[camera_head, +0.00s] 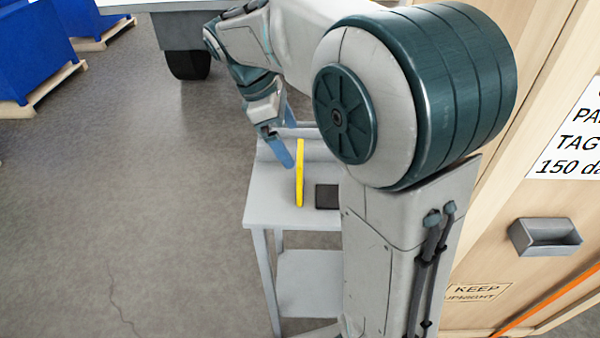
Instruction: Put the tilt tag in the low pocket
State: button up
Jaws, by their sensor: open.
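My gripper (290,146) is open, its blue fingers apart above a small grey table (266,205). A thin yellow upright piece (299,173) stands on the table just below and right of the fingertips. Nothing shows between the fingers. A flat dark square (327,196) lies right of the yellow piece, partly hidden by my arm. I cannot tell which of these, if either, is the tilt tag. A grey open-topped pocket (545,236) is fixed to the wooden crate at right; its inside looks empty. No other pocket shows.
The wooden crate (490,240) fills the right side, with a white printed sign (570,140) above the pocket. My arm hides the middle. Blue bins (40,45) on pallets stand at far left. The floor left of the table is clear.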

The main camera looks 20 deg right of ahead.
aim_at(300, 160)
jog(key=shift+s+x, duration=0.15)
jog(key=shift+x, duration=1.6)
jog(key=shift+s+x, duration=0.15)
jog(key=shift+x, duration=1.6)
jog(key=shift+a, duration=0.15)
jog(key=c, duration=1)
jog(key=shift+o, duration=0.2)
jog(key=shift+r, duration=0.2)
jog(key=shift+c, duration=0.2)
